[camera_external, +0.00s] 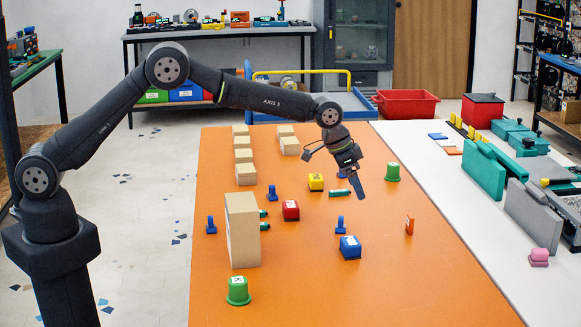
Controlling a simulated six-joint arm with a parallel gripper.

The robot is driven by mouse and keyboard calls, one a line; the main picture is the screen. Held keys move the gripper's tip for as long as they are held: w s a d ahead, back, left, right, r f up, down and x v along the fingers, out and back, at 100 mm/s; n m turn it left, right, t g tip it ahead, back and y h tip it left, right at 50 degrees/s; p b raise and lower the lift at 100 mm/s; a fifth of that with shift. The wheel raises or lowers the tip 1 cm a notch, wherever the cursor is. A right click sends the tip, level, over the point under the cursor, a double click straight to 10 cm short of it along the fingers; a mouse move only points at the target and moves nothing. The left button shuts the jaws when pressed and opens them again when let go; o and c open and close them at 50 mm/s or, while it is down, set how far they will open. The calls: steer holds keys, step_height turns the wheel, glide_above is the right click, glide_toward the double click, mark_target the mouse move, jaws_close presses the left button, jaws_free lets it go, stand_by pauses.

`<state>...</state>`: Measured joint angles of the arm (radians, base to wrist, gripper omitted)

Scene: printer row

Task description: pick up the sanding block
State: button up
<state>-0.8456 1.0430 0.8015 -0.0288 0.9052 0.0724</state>
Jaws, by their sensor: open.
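My gripper (361,190) hangs over the orange table (330,296), pointing down, right of the yellow block and left of the green cup. It is open, and nothing shows between its fingers. I cannot tell for sure which piece is the sanding block. Small pieces on the table include a yellow block (316,182), a red block (291,210), a blue block (350,248) and an upright orange piece (409,225). A pink piece (539,257) sits on the white surface at right.
A tall cardboard box (242,230) stands at the left of the table. Several smaller tan boxes (246,174) stand behind it. The front right of the orange table is clear.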

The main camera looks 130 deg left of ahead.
steer(key=shift+o, duration=0.5)
glide_toward(312, 177)
steer(key=x, duration=0.5)
steer(key=shift+w+r, duration=0.1)
steer(key=shift+x, duration=2.65)
steer(key=shift+a, duration=0.1)
